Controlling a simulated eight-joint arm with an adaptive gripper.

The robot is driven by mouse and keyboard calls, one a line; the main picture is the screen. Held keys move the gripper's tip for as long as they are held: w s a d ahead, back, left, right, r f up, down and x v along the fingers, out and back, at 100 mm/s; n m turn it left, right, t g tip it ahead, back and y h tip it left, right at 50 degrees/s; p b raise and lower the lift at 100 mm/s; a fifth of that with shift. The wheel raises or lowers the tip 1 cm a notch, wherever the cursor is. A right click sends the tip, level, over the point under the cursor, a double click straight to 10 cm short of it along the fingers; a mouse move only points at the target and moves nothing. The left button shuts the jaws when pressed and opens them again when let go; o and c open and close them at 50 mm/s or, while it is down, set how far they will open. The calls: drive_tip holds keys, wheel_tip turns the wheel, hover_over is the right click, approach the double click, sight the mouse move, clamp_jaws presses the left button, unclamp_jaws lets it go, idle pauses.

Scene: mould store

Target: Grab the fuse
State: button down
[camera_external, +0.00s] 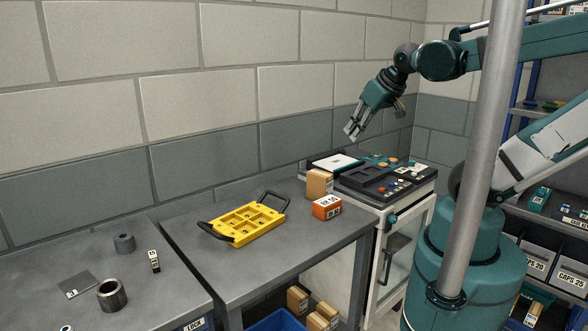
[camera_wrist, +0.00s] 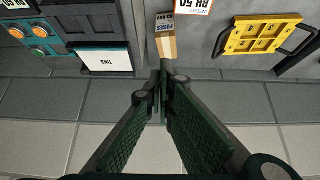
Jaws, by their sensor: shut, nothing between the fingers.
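A brown cardboard box (camera_external: 319,184) stands at the back right of the grey table. In the wrist view the box (camera_wrist: 166,44) carries a label reading "FUSES". No loose fuse can be made out for certain. A small black-and-white block (camera_external: 154,261) with a tiny label stands on the left table; I cannot tell what it is. My gripper (camera_external: 351,133) is in the air above and behind the cardboard box, near the wall. In the wrist view my gripper (camera_wrist: 162,82) has its fingers together, with nothing between them.
An orange-and-white box (camera_external: 327,207) stands beside the cardboard box. A yellow tray (camera_external: 246,222) with black handles lies mid-table. A cabinet (camera_external: 391,184) with panels and buttons adjoins on the right. Metal rings (camera_external: 112,294) stand on the left table. A pole (camera_external: 480,150) crosses the foreground.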

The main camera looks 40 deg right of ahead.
drive_tip(key=c, duration=3.2)
unclamp_jaws()
drive_tip(key=shift+c, duration=0.2)
drive_tip(key=o, duration=1.2)
drive_tip(key=shift+o, duration=0.2)
